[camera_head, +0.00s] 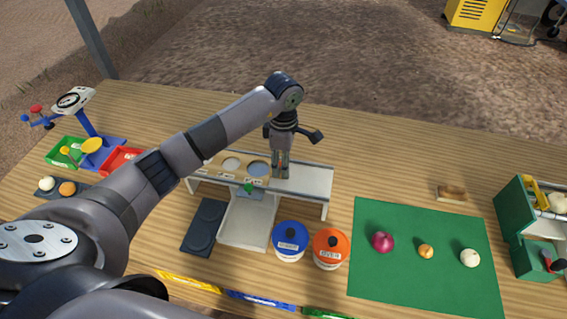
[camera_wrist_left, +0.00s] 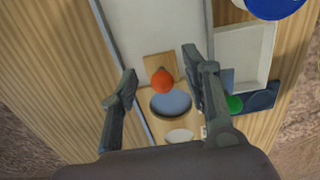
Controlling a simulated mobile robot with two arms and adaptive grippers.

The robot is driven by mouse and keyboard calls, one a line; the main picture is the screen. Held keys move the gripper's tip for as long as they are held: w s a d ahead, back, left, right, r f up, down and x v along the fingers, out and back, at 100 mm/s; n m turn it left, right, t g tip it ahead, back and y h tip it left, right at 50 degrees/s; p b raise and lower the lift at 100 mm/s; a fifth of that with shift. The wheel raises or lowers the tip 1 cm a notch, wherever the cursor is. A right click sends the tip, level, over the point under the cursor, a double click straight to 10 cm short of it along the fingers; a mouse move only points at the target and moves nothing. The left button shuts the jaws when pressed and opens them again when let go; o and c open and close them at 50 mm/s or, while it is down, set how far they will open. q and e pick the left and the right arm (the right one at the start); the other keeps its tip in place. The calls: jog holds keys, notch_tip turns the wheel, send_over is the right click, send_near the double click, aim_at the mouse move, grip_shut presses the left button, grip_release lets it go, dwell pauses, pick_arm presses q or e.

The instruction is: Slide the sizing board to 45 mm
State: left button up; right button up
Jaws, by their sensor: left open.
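The wooden sizing board (camera_head: 228,173) lies on the white bench (camera_head: 315,185) and has round holes in it. It also shows in the left wrist view (camera_wrist_left: 158,100), with a large hole and a smaller one. An orange-red knob (camera_wrist_left: 163,82) stands at one end of the board. My left gripper (camera_head: 281,172) points down at that end. In the left wrist view its open fingers (camera_wrist_left: 160,64) stand on either side of the knob, with gaps on both sides. The size marks are too small to read. My right gripper is not in view.
A white tray (camera_head: 246,222) sits below the bench front, beside a dark pad (camera_head: 203,227). Blue-lidded (camera_head: 290,236) and orange-lidded (camera_head: 331,244) jars stand close in front. A green mat (camera_head: 420,285) with several onions lies right. A scale (camera_head: 84,110) stands left.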

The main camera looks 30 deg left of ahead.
aim_at(312, 179)
pick_arm(q)
jog(key=shift+f, duration=1.25)
jog(key=shift+c, duration=0.3)
grip_shut()
jog(key=shift+w+d+b, duration=0.35)
jog(key=shift+d, duration=1)
jog(key=shift+w+d+b, duration=0.3)
jog(key=shift+d+b, duration=0.05)
jog(key=shift+d, duration=0.95)
jog(key=shift+w+d+b, duration=0.35)
jog(key=shift+d, duration=1)
jog(key=w+d+b, duration=0.2)
jog(key=d+b, duration=0.1)
jog(key=d, duration=0.4)
jog(key=shift+d, duration=0.4)
jog(key=shift+o, duration=1.9)
grip_release()
